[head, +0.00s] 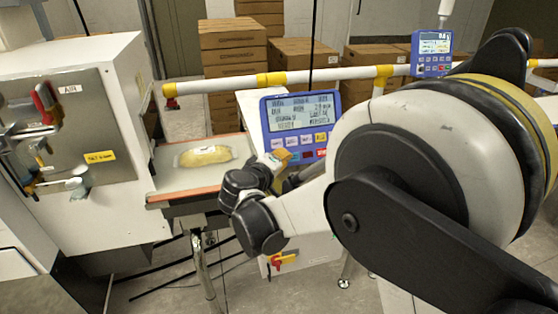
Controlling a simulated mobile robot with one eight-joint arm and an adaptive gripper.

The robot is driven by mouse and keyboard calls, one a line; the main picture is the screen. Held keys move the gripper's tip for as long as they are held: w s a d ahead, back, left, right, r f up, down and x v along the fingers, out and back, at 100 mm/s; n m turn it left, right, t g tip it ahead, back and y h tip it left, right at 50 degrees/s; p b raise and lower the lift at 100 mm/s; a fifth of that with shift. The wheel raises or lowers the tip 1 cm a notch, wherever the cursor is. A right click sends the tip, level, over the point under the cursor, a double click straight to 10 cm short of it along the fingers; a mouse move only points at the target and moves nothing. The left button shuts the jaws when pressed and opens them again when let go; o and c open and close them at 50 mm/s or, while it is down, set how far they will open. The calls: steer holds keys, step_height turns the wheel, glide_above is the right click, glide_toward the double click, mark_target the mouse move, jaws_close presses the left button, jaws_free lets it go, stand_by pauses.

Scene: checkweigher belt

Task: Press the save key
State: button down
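The blue control panel (270,112) of the checkweigher stands in the middle of the head view. It has a lit screen (303,112) with lines of text. Below the screen are small keys in white, blue, yellow and red. The key labels are too small to read, so I cannot tell which one is save. My gripper (281,157) is in front of the panel's lower left part, close to the keys. My arm and wrist hide part of the keys and most of the gripper. I cannot tell whether it touches a key or whether its fingers are open.
A bagged yellow product (205,156) lies on the belt (172,178) at left, beside a white machine cabinet (75,60). A white and yellow rail (330,74) runs behind the panel. A second blue display (431,50) is at upper right. Cartons (233,45) stand behind.

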steer(key=shift+w+f, duration=0.1)
steer(key=shift+w, duration=0.1)
steer(key=shift+s, duration=0.15)
stand_by(0.4)
steer(key=shift+s+d+r, duration=0.15)
steer(key=shift+s+r, duration=0.25)
steer(key=shift+s, duration=0.2)
steer(key=shift+s+d+r+p, duration=0.2)
steer(key=shift+s+r+p, duration=0.15)
steer(key=shift+s, duration=0.35)
steer(key=shift+s+d+r+p, duration=0.25)
steer(key=shift+s+r, duration=0.15)
steer(key=shift+s, duration=0.35)
steer(key=shift+s+d+r+p, duration=0.25)
steer(key=shift+s+r, duration=0.1)
steer(key=shift+s, duration=0.35)
steer(key=shift+a, duration=0.1)
steer(key=s+d+r+p, duration=0.1)
steer(key=s+r+p, duration=0.1)
steer(key=s, duration=0.3)
steer(key=shift+d+r, duration=0.25)
steer(key=shift+r, duration=0.15)
